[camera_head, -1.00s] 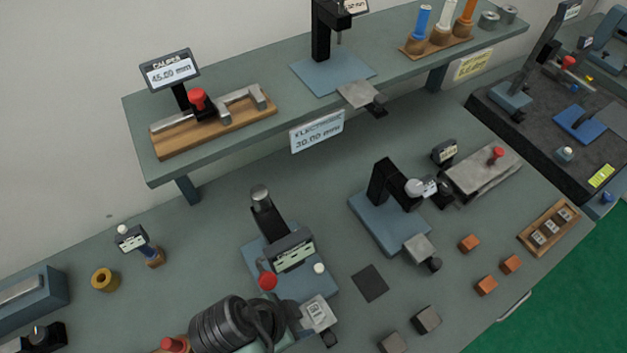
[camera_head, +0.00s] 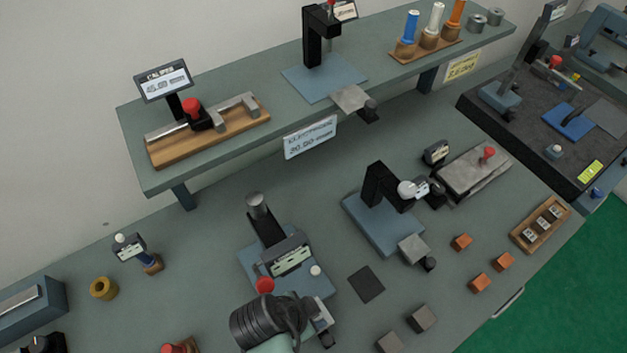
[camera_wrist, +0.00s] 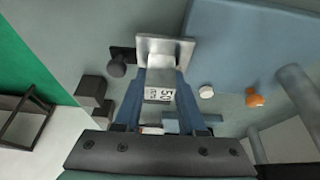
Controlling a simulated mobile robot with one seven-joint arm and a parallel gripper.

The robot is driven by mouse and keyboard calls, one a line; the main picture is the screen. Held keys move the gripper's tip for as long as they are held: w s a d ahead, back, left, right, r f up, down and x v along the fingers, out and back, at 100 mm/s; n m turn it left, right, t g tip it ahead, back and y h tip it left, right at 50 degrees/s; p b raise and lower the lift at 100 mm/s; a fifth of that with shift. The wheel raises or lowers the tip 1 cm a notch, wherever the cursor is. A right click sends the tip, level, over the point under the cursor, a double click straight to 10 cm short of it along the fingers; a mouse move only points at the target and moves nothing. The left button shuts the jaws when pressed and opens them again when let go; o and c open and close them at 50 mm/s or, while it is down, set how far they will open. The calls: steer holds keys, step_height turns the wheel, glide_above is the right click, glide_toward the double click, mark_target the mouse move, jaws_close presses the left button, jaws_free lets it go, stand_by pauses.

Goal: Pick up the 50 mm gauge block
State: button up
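The 50 mm gauge block (camera_wrist: 160,90) shows in the wrist view as a grey metal block with "50" on the face toward the camera. It is at the square metal plate (camera_wrist: 165,46) of a blue gauge stand. The blue fingers of my gripper (camera_wrist: 162,78) lie on either side of it, close along its sides. I see no clear gap, but cannot tell whether they grip it. In the head view my gripper (camera_head: 302,318) reaches the block from the left and hides most of it.
The gauge stand's black column (camera_head: 265,222), its display (camera_head: 291,257) and a red knob (camera_head: 264,285) stand close behind my gripper. A dark square pad (camera_head: 366,285) lies to the right. Grey blocks (camera_head: 423,318) and orange blocks (camera_head: 480,283) stand farther right on the bench.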

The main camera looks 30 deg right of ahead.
jaws_close()
steer(key=shift+r, duration=0.1)
